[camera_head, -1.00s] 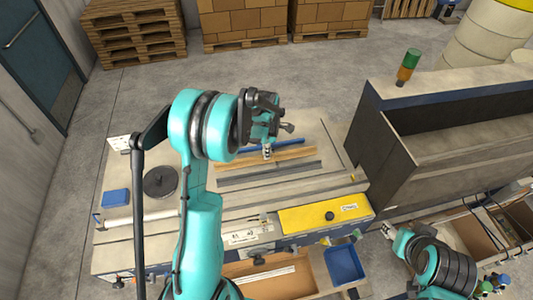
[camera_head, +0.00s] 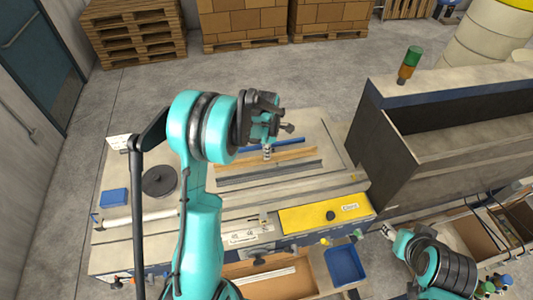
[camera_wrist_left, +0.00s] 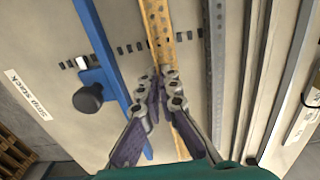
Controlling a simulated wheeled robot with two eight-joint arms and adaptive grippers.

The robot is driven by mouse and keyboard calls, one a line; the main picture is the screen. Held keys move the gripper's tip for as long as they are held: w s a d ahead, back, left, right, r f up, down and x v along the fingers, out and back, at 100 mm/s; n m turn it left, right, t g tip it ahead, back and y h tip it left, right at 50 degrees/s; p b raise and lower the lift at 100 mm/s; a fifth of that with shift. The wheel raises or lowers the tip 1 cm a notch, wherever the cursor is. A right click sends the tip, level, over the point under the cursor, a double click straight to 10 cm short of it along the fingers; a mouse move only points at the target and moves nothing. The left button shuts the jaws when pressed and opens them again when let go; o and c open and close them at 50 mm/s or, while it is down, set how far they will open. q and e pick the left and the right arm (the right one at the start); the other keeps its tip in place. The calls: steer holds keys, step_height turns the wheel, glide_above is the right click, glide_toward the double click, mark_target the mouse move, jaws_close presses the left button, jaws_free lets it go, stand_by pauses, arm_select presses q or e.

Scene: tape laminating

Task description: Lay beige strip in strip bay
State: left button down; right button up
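The beige strip (camera_head: 295,154) lies across the machine bed, between a blue bar (camera_head: 288,143) and a dark grey strip (camera_head: 285,171). My left gripper (camera_head: 267,154) points down at it, near its middle. In the left wrist view the beige strip (camera_wrist_left: 157,28) runs under the fingertips and shows again between the fingers lower down. The left fingertips (camera_wrist_left: 162,76) are close together over it; whether they clamp it is hidden. My right gripper (camera_head: 389,231) is at the right, by the machine's front corner, small and away from the strip.
The blue bar (camera_wrist_left: 106,45) with a black knob (camera_wrist_left: 88,98) lies left of the strip in the wrist view. A yellow cover (camera_head: 315,215), a blue bin (camera_head: 344,264) and a cardboard tray (camera_head: 235,270) are at the front. A dark-walled housing (camera_head: 385,150) stands at right.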

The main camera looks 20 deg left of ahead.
arm_select(q)
steer(key=shift+f+b, duration=0.3)
steer(key=shift+b, duration=0.45)
stand_by(0.8)
steer(key=c, duration=1.6)
jaws_free()
steer(key=shift+c, duration=0.2)
steer(key=shift+r, duration=0.15)
steer(key=shift+r+p, duration=1.5)
steer(key=shift+r, duration=1.4)
